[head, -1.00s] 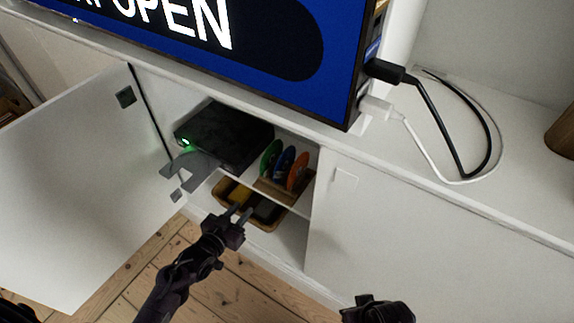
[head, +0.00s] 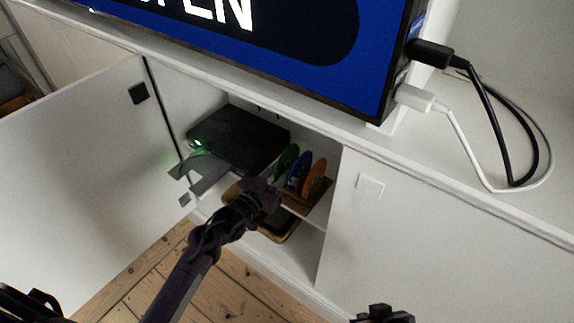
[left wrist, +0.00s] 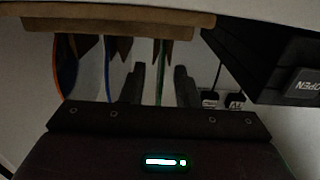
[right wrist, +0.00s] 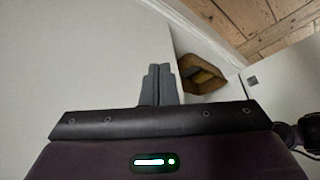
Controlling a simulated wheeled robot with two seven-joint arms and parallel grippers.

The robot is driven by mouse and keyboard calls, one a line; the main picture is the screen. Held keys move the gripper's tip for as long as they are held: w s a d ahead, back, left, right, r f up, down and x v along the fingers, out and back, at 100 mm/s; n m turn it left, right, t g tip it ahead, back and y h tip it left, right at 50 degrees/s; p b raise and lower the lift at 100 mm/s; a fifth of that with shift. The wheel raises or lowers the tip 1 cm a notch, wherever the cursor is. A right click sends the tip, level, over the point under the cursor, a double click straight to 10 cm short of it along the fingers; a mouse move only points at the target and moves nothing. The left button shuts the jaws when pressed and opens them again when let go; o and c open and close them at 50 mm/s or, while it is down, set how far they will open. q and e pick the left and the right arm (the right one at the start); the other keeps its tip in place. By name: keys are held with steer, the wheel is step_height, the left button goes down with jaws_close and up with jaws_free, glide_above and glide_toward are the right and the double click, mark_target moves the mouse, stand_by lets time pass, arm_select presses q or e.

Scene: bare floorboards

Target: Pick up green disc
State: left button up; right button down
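The green disc (head: 287,157) stands upright at the left end of a wooden rack (head: 310,203) inside the open cabinet. A blue disc (head: 299,172) and an orange disc (head: 315,178) stand to its right. My left gripper (head: 268,184) is in front of the rack, its fingertips hard to make out there. In the left wrist view, its fingers (left wrist: 160,86) are open, with the green disc (left wrist: 162,62) showing edge-on between them; contact cannot be told. My right gripper (right wrist: 158,84) is shut and empty, low outside the cabinet.
A black box (head: 240,138) with a green light is left of the discs on the same shelf. A basket (head: 280,233) sits below. The open door (head: 80,180) is at left, a closed door (head: 430,240) at right. A screen (head: 290,45) stands on top.

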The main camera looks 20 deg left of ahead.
arm_select(q)
jaws_close()
stand_by(0.3)
